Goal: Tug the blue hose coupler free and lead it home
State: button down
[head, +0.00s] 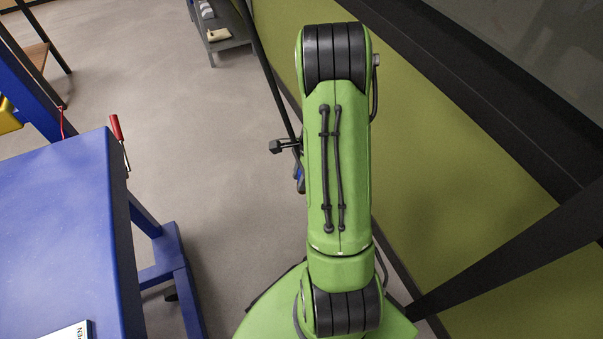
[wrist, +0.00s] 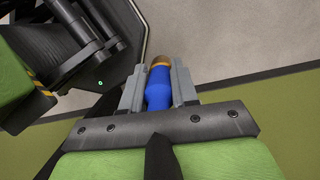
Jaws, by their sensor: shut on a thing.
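The blue hose coupler (wrist: 158,88) is between the two grey fingers of my gripper (wrist: 158,82) in the wrist view. It has a blue body and a brass-coloured end (wrist: 160,60) that points away from the gripper. The fingers are shut on it from both sides. In the head view, a small blue part (head: 299,178) shows at the left edge of my green arm; the arm hides most of that area. I cannot tell whether the coupler touches anything beyond the fingers.
A blue table (head: 60,215) stands at the left, with a red-handled tool (head: 117,128) at its edge. A green wall panel (head: 450,190) runs close along the right. A grey shelf (head: 217,28) stands at the far back. The grey floor (head: 190,110) between is clear.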

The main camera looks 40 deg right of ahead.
jog(key=shift+s+d+f+b, duration=0.15)
jog(key=shift+s+f, duration=0.1)
jog(key=shift+f, duration=0.75)
jog(key=shift+s+d+f+b, duration=0.15)
jog(key=shift+s+f, duration=0.05)
jog(key=shift+f, duration=0.75)
jog(key=shift+s+d+f+b, duration=0.15)
jog(key=shift+s+f, duration=0.1)
jog(key=shift+f, duration=0.75)
jog(key=shift+r, duration=0.1)
jog(key=r+p, duration=0.2)
jog(key=w+r+p, duration=0.1)
jog(key=r+p, duration=0.1)
jog(key=r, duration=0.1)
jog(key=a+r+p, duration=0.1)
jog(key=r+p, duration=0.1)
jog(key=r, duration=0.1)
jog(key=shift+w+p, duration=0.3)
jog(key=shift+p, duration=0.1)
jog(key=shift+a+f, duration=0.1)
jog(key=shift+f, duration=0.05)
